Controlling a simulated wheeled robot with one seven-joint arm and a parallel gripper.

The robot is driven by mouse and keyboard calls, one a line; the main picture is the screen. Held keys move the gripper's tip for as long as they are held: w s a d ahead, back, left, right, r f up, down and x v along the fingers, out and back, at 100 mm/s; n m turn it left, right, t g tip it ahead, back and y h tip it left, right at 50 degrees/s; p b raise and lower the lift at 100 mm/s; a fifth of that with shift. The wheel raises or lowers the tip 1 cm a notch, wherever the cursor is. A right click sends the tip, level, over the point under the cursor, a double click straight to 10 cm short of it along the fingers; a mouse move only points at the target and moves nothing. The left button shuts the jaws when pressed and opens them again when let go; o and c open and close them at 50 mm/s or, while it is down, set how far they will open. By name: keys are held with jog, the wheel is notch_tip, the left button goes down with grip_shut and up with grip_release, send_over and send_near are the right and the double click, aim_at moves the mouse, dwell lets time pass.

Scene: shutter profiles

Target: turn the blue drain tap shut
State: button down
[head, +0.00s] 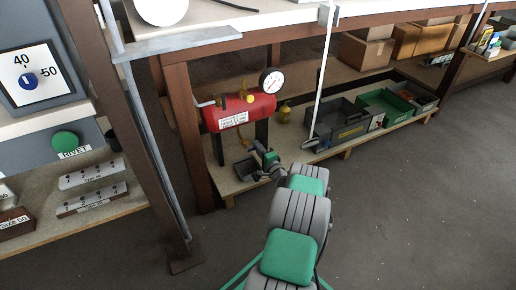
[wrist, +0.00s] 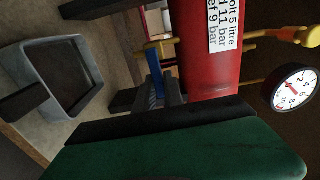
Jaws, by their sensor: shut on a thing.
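The red air tank (head: 240,113) stands on the low shelf, and its red side also fills the upper middle of the wrist view (wrist: 208,75). A yellow brass fitting (wrist: 163,46) comes out of its underside. The blue drain tap (wrist: 154,74) is a narrow blue lever at this fitting, lying roughly across it. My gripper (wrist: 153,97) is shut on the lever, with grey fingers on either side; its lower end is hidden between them. In the head view my gripper (head: 262,158) is below the tank, and the tap cannot be made out there.
A grey open tray (wrist: 70,75) sits under the tank beside my gripper. A pressure gauge (head: 272,80) is on the tank's right end. Grey (head: 342,127) and green (head: 385,104) crates stand further right on the shelf. A wooden post (head: 187,125) stands at left.

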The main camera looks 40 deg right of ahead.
jog(key=c, duration=1.4)
grip_release()
jog(key=shift+c, duration=0.2)
jog(key=p+v, duration=0.3)
jog(key=v, duration=0.5)
